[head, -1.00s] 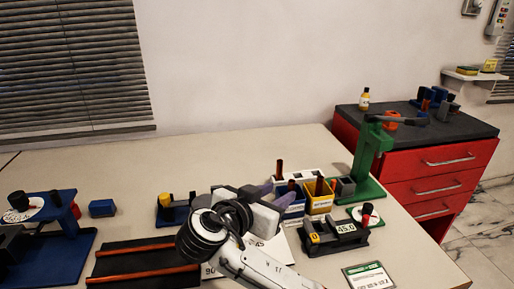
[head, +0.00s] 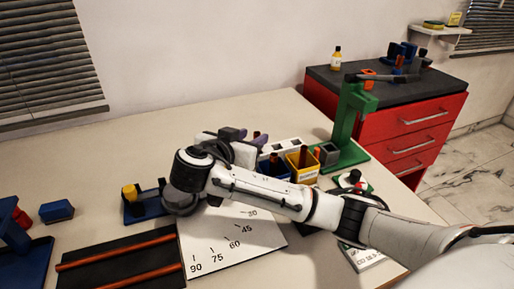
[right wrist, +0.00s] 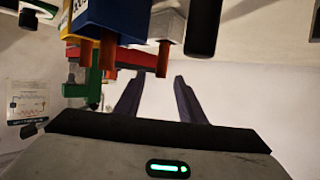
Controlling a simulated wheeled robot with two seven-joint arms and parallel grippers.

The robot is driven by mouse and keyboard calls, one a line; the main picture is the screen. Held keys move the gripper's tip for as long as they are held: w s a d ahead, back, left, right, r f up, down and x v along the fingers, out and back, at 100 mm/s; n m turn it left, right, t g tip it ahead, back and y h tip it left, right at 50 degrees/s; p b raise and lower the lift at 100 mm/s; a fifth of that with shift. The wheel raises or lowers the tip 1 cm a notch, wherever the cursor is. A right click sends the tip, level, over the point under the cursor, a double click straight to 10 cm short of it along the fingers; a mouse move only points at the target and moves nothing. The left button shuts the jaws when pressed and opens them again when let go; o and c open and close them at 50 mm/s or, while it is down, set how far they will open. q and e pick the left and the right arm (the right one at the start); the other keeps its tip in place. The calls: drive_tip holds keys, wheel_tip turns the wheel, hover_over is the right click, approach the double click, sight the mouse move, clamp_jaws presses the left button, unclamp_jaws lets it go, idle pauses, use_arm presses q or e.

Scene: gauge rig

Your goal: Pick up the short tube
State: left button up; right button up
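Copper-coloured tubes stand upright in a blue bin (head: 281,176) and a yellow bin (head: 308,176). In the right wrist view, which appears upside down, one tube (right wrist: 163,58) hangs from the white rack (right wrist: 168,22) and another tube (right wrist: 109,50) from the blue bin (right wrist: 115,15). Which one the task calls the short tube I cannot tell for sure. My right gripper (head: 251,138) is open and empty, beside the white rack (head: 285,146). Its two dark fingers (right wrist: 158,98) are apart, with the rack tube seen beyond the gap. My left gripper is out of view.
Two long copper tubes (head: 120,253) lie on a black tray at the front left. A white angle sheet (head: 235,240) lies under my right arm. A green stand (head: 350,125) rises right of the bins. A red drawer cabinet (head: 400,115) stands at the right.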

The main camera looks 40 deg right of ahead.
drive_tip(key=shift+x, duration=1.2)
clamp_jaws()
